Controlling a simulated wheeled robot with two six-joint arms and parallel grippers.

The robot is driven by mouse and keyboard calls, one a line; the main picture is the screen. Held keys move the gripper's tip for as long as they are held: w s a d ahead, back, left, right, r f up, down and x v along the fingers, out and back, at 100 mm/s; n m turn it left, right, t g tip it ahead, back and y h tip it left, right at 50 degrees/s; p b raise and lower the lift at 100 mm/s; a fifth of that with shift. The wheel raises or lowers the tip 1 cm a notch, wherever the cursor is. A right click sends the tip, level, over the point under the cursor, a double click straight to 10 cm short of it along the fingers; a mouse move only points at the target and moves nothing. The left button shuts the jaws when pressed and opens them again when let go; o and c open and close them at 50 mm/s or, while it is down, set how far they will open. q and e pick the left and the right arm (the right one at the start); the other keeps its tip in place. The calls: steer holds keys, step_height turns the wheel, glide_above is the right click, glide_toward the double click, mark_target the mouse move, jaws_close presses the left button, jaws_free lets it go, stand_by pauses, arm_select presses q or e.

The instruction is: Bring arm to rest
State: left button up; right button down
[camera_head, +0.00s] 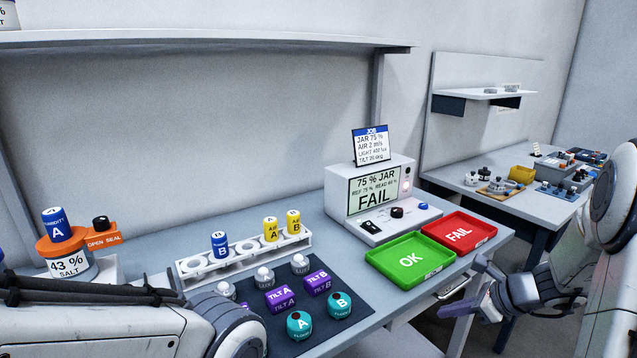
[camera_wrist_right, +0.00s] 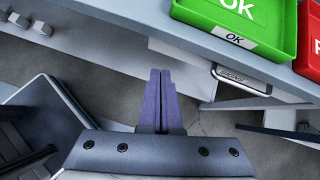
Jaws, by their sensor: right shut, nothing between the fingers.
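My right gripper (camera_head: 447,311) is at the lower right of the head view, off the front edge of the workbench (camera_head: 395,310), below the green OK tray. In the right wrist view its two purple fingers (camera_wrist_right: 160,72) lie together, shut with nothing between them, above the floor. My left arm crosses the lower left of the head view in front of the bench; its gripper is not visible.
A green OK tray (camera_head: 408,262) and red FAIL tray (camera_head: 460,234) lie empty near the bench edge. A tester (camera_head: 374,186) reads FAIL. A white rack (camera_head: 244,260) holds blue and yellow sensors. A dark mat (camera_head: 270,320) holds several parts. A jar (camera_head: 68,264) stands left.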

steer(key=s+a+r+n+g+p, duration=0.1)
steer(key=s+a+r+n+g, duration=0.15)
steer(key=a+n, duration=0.35)
steer(key=s+a+r+n+g+p, duration=0.1)
steer(key=s+a+r+n+p, duration=0.2)
steer(key=a, duration=0.5)
steer(key=s+a+r+n+g, duration=0.2)
steer(key=s+a+r+n, duration=0.15)
steer(key=a+n, duration=0.35)
steer(key=s+a+r+n+h+p, duration=0.2)
steer(key=s+n, duration=0.6)
steer(key=n, duration=0.1)
steer(key=s+a+r+n+g+h+p, duration=0.1)
steer(key=s+a+r+n+h+p, duration=0.1)
steer(key=s+n, duration=0.6)
steer(key=shift+s+a+r+n+p, duration=0.25)
steer(key=shift+a+r+n+p, duration=0.25)
steer(key=shift+a+r+n, duration=0.15)
